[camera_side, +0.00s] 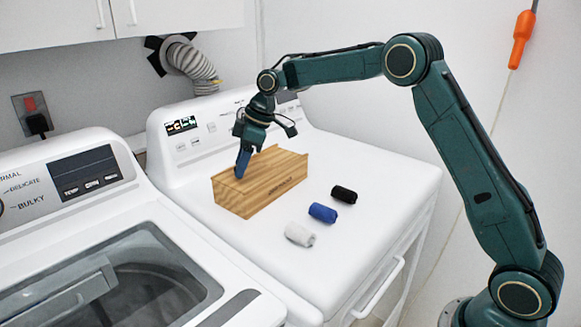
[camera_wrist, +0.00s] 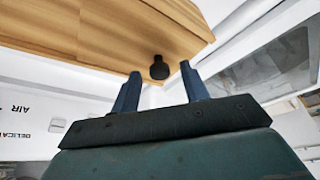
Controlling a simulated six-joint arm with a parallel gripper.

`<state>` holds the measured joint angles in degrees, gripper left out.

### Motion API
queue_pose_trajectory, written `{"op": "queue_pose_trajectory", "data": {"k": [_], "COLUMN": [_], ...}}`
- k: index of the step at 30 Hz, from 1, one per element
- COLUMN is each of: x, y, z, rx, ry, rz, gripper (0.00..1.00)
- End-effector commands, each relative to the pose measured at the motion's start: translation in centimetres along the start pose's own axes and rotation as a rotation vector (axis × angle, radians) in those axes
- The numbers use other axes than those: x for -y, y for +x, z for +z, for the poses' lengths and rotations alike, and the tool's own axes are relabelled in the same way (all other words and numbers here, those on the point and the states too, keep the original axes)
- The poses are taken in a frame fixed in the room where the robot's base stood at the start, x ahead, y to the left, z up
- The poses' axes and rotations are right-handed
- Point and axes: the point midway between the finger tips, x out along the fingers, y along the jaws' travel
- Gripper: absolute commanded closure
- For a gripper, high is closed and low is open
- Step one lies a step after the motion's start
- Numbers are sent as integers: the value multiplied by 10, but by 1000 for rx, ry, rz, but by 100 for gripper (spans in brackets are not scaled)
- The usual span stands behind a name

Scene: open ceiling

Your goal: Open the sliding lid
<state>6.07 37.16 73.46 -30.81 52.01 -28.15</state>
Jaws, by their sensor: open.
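A wooden box (camera_side: 258,195) sits on the white dryer top. Its lid (camera_side: 275,162) looks closed or nearly so, though the arm hides part of it. My gripper (camera_side: 242,165) points down at the box's left end. In the wrist view the wooden lid (camera_wrist: 90,38) spans the top, with a dark round knob (camera_wrist: 159,68) on it. The two blue fingers of my gripper (camera_wrist: 160,82) stand apart, one on each side of the knob in the picture. They do not appear to touch it. I cannot tell the exact depth between fingers and knob.
A black roll (camera_side: 344,194), a blue roll (camera_side: 323,212) and a white roll (camera_side: 300,235) lie on the dryer top (camera_side: 365,240) in front of the box. The dryer's control panel (camera_side: 200,132) rises behind the box. A washer (camera_side: 110,270) stands at left.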

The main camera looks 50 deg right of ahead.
Motion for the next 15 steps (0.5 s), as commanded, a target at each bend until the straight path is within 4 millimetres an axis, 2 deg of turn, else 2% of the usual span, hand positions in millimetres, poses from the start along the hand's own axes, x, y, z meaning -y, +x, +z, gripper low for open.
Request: {"op": "queue_pose_trajectory", "data": {"k": [1, 7, 15], "x": [0, 0, -4], "y": [0, 0, -2], "z": [0, 0, 4], "rx": [0, 0, 1], "ry": [0, 0, 2], "rz": [0, 0, 0], "gripper": [61, 100, 100]}}
